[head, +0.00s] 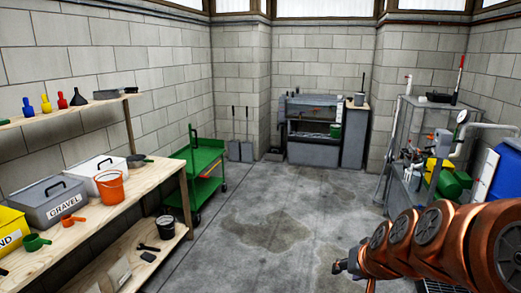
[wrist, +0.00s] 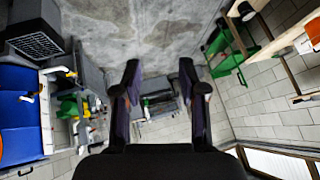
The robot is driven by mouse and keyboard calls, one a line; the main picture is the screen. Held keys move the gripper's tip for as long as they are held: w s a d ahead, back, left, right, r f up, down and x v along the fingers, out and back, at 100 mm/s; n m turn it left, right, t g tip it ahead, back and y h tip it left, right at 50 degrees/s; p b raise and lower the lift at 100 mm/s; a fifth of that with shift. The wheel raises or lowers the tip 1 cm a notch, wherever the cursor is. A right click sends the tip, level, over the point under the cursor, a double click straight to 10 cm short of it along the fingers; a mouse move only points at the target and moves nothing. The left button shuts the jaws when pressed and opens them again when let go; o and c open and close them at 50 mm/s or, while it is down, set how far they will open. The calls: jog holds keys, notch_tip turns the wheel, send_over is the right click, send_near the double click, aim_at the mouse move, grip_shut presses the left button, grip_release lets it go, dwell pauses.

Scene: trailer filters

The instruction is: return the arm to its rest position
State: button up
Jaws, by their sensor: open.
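My arm reaches in from the right edge of the head view, its orange-brown links stretched out low over the floor. My gripper (head: 345,266) is at the far end of it, small and dark in that view. In the wrist view my gripper (wrist: 159,82) shows two dark fingers spread wide apart with nothing between them. The wrist view is turned over, with the floor at the top. The gripper is in free air and touches nothing that I can see.
A wooden bench (head: 103,238) with a grey gravel box (head: 60,204) and an orange bucket (head: 110,188) runs along the left. A green cart (head: 197,168) stands beyond it. Pipes and a green pump (head: 452,184) are at the right. The middle floor (head: 280,215) is clear.

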jog(key=s+a+f+n+g, duration=0.1)
jog(key=s+g, duration=0.2)
jog(key=s, duration=0.6)
jog(key=s+f+n+g, duration=0.1)
jog(key=s+g, duration=0.2)
jog(key=s, duration=0.6)
jog(key=s+a+f+n+g+h, duration=0.1)
jog(key=s+g, duration=0.1)
jog(key=s, duration=0.8)
jog(key=shift+a+f+g, duration=0.3)
jog(key=shift+f+g, duration=0.1)
jog(key=shift+s+d, duration=0.1)
